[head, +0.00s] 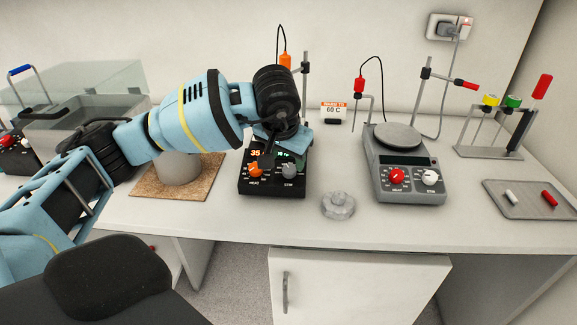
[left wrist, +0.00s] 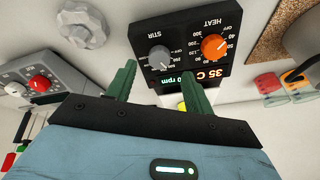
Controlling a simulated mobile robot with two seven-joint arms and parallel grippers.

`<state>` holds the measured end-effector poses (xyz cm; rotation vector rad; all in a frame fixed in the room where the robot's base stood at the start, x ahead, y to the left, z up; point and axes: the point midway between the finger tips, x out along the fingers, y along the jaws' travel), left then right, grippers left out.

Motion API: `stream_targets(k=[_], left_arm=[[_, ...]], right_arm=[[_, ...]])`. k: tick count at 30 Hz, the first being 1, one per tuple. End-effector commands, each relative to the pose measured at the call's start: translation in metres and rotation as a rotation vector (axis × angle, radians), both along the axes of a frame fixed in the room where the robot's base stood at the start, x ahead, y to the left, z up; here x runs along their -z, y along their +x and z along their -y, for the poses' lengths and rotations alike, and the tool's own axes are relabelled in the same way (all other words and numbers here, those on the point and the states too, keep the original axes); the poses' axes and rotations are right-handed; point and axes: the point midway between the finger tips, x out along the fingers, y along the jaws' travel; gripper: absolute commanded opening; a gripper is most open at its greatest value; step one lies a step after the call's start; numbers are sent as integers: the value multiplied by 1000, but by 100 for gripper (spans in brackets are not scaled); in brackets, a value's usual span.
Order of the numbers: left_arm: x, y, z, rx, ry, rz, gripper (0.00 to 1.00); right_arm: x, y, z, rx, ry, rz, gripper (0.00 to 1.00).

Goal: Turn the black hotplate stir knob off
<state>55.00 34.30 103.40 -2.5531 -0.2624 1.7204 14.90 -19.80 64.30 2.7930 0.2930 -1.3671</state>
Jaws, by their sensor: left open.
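The black hotplate (head: 272,187) stands on the bench with a lit display, 35 C and an rpm figure. Its grey stir knob (head: 290,171) is at the right of its front panel and the orange heat knob (head: 255,170) at the left. My left gripper (head: 278,146) hangs over the hotplate's display. In the left wrist view the picture is turned round; the green fingers (left wrist: 159,72) are open and empty, with the grey stir knob (left wrist: 159,57) lying just past their tips, roughly between them. I cannot tell whether they touch it. My right gripper is not in view.
A grey hotplate (head: 405,183) with red and white knobs stands to the right. A beaker on a cork mat (head: 145,189) is at the left, and a tray (head: 530,206) at the far right.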

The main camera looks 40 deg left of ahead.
Motion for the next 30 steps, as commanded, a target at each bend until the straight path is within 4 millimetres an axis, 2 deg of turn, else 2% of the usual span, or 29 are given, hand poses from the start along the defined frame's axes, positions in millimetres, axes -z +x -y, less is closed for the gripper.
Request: stream_targets(k=[3,9,21,30], left_arm=[[19,6,-3,-2,0,-5,52],[38,15,-6,0,-1,-2,52],[44,17,-8,0,-1,0,51],[44,17,-8,0,-1,0,12]], right_arm=[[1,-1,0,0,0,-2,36],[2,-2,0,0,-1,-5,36],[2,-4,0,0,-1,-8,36],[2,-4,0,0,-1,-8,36]])
